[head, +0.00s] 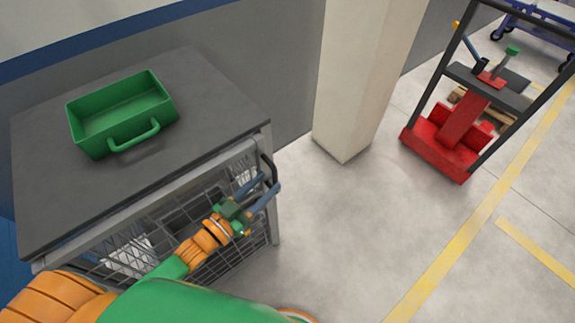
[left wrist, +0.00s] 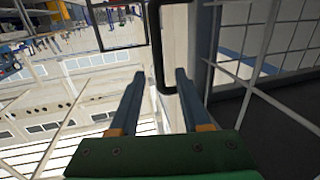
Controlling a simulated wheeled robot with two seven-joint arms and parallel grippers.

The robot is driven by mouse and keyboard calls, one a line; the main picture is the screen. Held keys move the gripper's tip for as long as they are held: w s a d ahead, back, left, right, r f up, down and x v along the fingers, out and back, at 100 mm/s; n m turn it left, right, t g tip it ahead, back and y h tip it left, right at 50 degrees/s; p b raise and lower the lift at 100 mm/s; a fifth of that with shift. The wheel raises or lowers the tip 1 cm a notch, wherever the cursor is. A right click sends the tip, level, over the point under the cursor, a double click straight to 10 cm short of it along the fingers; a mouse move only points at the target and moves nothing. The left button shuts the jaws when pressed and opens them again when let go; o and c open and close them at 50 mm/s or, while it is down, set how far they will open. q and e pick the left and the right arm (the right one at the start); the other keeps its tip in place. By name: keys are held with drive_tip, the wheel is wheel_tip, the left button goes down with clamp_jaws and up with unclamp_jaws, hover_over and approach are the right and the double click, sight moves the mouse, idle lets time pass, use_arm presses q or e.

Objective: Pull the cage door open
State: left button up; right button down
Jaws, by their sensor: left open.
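The cage door (head: 205,218) is a grey wire-mesh panel under the dark worktop. It looks level with the front of the frame; I cannot make out any gap. Its black handle (head: 271,168) is an upright bar at the door's right edge. My left gripper (head: 266,191) is open, with its blue fingers at the handle. In the left wrist view the handle (left wrist: 156,45) runs upright between the two spread fingers of the left gripper (left wrist: 160,76), with its bent end between the tips. Contact cannot be told. My right gripper is not in view.
A green bin with a handle (head: 122,112) stands on the dark worktop (head: 205,90). A pale pillar (head: 362,75) stands to the right of the cage. A red pallet stacker (head: 452,135) is farther right. The grey floor (head: 345,225) right of the cage is clear.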

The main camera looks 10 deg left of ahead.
use_arm(q)
drive_tip(key=x, duration=0.7)
drive_tip(key=shift+r, duration=0.2)
clamp_jaws()
idle(1.0)
